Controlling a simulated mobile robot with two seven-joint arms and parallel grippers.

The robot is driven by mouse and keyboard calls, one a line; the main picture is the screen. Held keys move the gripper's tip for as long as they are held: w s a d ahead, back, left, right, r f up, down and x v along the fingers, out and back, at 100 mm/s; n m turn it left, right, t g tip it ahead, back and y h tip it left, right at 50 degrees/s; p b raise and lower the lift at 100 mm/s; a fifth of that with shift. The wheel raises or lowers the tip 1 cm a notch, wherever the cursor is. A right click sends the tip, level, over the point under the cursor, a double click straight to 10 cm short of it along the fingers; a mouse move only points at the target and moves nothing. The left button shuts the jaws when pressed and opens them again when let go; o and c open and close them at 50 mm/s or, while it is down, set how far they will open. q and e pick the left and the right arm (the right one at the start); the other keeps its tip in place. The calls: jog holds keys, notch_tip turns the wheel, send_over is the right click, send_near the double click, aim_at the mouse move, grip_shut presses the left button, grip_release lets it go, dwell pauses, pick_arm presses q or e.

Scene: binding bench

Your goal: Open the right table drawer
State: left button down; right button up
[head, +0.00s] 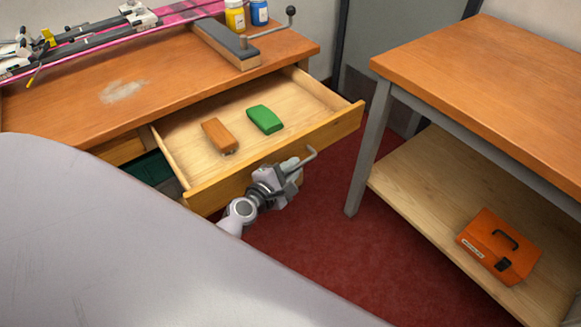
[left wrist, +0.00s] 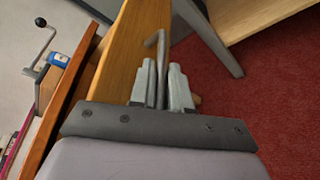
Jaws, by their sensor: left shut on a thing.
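The right table drawer (head: 330,130) is pulled well out from under the wooden bench top. An orange-brown block (head: 218,135) and a green block (head: 265,119) lie inside it. My left gripper (head: 290,172) is at the outer face of the drawer front, shut on the grey bar handle (head: 310,157). In the left wrist view, the handle (left wrist: 157,42) runs between the closed fingers of the left gripper (left wrist: 163,85), beside the wooden drawer front (left wrist: 135,45). My right gripper is not in view.
The bench top (head: 120,95) holds skis, yellow and blue bottles and a cranked clamp (head: 225,40). A second table (head: 490,70) stands at the right, with an orange toolbox (head: 500,245) on its lower shelf. Red floor (head: 320,225) lies clear between them.

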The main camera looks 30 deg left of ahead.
pick_arm(q)
jog(key=c, duration=1.4)
grip_release()
jog(key=shift+c, duration=0.2)
jog(key=shift+s, duration=0.15)
jog(key=v, duration=0.7)
